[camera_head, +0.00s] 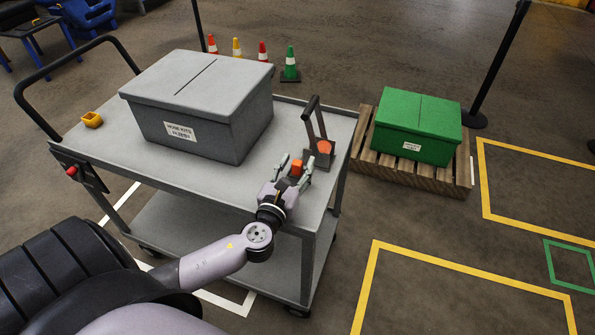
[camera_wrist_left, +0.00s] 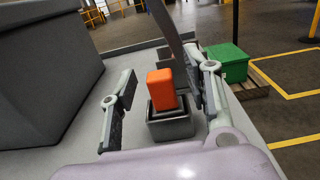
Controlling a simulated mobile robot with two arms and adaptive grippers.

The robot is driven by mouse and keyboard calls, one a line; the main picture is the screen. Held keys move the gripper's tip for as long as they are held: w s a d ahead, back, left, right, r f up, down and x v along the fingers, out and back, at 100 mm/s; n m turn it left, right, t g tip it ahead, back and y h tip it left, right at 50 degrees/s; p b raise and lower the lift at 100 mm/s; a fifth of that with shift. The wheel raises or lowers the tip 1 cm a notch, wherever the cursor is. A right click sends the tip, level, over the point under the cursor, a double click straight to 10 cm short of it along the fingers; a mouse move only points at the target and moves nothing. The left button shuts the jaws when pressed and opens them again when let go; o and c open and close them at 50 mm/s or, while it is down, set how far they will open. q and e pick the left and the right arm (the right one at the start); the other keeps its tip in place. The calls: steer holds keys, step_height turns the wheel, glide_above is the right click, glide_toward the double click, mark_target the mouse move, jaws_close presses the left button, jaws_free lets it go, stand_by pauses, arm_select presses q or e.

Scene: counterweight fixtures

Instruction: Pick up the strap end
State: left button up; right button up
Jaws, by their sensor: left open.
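An orange block (camera_head: 297,168), which looks like the strap end, stands upright at the right end of the grey cart top. In the left wrist view the orange block (camera_wrist_left: 161,88) rises from a small grey square holder (camera_wrist_left: 170,124). My left gripper (camera_head: 295,166) is open, with one finger on each side of the block. In the left wrist view the fingers of my left gripper (camera_wrist_left: 163,80) show gaps to the block on both sides. The right gripper is not in view.
A dark upright fixture (camera_head: 314,119) with an orange round part stands just beyond the block. A large grey lidded box (camera_head: 205,105) fills the cart's middle. A green box (camera_head: 418,127) rests on a pallet at the right.

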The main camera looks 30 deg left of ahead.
arm_select(q)
steer(key=shift+w+a, duration=0.15)
steer(key=shift+w, duration=0.45)
steer(key=shift+c, duration=0.4)
jaws_close()
